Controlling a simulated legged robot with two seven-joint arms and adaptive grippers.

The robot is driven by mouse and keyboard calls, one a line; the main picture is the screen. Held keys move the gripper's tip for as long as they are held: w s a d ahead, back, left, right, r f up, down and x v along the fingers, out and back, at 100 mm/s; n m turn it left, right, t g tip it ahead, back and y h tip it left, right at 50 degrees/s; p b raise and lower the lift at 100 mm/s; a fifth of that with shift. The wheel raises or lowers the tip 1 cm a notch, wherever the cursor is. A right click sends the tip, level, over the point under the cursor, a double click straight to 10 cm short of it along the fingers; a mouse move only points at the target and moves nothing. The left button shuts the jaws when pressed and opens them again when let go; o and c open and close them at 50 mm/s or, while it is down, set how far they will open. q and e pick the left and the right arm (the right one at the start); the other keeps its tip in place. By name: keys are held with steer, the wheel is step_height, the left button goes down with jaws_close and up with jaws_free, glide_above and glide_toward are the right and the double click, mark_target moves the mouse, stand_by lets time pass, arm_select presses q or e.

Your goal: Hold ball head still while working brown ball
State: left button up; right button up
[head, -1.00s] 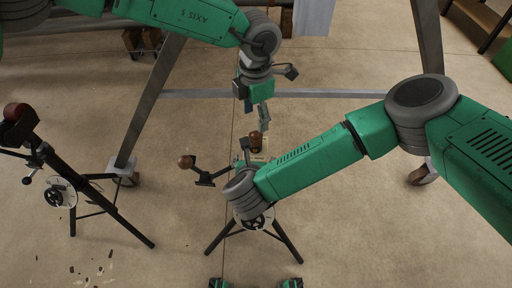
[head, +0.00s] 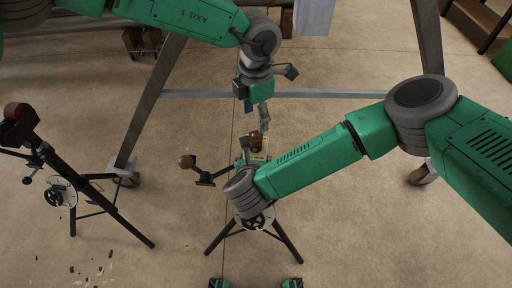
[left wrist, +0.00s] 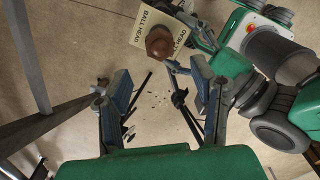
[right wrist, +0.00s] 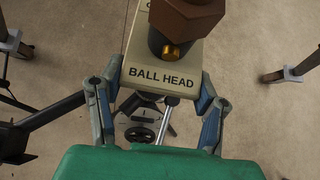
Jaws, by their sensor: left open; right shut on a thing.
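The ball head is a pale block (right wrist: 140,58) lettered BALL HEAD, on a dark tripod stand, seen large in the right wrist view. The brown ball (right wrist: 186,18) sits on top of it, cut by the frame's upper edge; it also shows in the left wrist view (left wrist: 160,42). My right gripper (right wrist: 158,88) is shut on the block's sides, one finger on each. My left gripper (left wrist: 162,78) is open and empty, its blue pads apart, with the ball just beyond the tips. In the head view my left gripper (head: 264,114) is close above the ball (head: 257,138).
A second stand (head: 85,185) with a dark red roller stands at the left. Large grey frame legs (head: 150,100) and a crossbar lie behind. Small debris litters the floor at lower left.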

mark_target(256, 133)
arm_select(q)
steer(key=shift+o, duration=0.4)
arm_select(e)
steer(key=shift+s+d+f, duration=0.1)
steer(key=shift+f, duration=0.1)
arm_select(q)
steer(key=shift+f, duration=3.3)
arm_select(e)
steer(key=shift+s+f, duration=0.1)
arm_select(q)
jaws_close()
steer(key=shift+r, duration=0.75)
steer(key=shift+r, duration=2.2)
